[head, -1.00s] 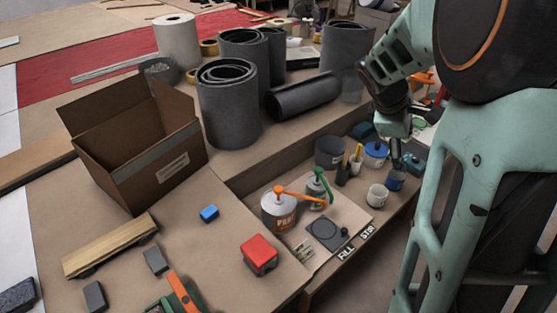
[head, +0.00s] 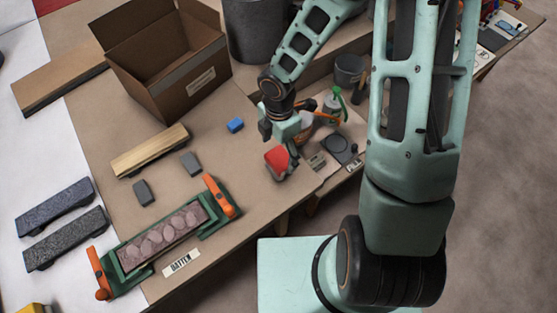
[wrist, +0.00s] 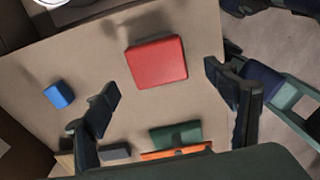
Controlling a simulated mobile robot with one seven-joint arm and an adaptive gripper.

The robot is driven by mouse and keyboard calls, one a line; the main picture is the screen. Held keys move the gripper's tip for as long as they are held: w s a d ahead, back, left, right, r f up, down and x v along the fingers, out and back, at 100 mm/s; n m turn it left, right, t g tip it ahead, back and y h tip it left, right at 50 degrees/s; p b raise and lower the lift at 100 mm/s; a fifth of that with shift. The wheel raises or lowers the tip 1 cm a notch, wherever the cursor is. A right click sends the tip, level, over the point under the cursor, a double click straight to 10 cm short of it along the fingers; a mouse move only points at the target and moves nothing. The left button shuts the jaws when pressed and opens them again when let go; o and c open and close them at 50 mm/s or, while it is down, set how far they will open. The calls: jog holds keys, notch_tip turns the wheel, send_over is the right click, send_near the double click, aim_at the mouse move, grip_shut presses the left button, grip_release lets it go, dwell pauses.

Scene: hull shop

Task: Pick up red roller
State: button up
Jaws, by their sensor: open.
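The red thing (head: 276,160) is a squarish block with rounded edges on the brown bench top; its shape does not look like a roller. My gripper (head: 281,146) is open and empty, just above it, and hides part of it in the head view. In the wrist view the red block (wrist: 157,62) lies between and beyond the two spread fingers of my gripper (wrist: 161,80). I see no finger touching it.
A small blue block (head: 235,125) and grey blocks (head: 191,163) lie to the left. A green clamp frame with orange handles (head: 160,235) is nearer. An open cardboard box (head: 165,75) stands behind. A can with an orange spout (head: 306,122) is close on the right.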

aim_at(279, 158)
jog(key=shift+w+d+f+b, duration=0.1)
jog(key=shift+w+f+b, duration=0.1)
jog(key=shift+f, duration=1.6)
jog(key=shift+w+d+f+b, duration=0.1)
jog(key=shift+f+b, duration=0.1)
jog(key=shift+f, duration=1.55)
jog(key=shift+c, duration=0.4)
jog(key=c, duration=1.7)
jog(key=shift+a+r, duration=0.1)
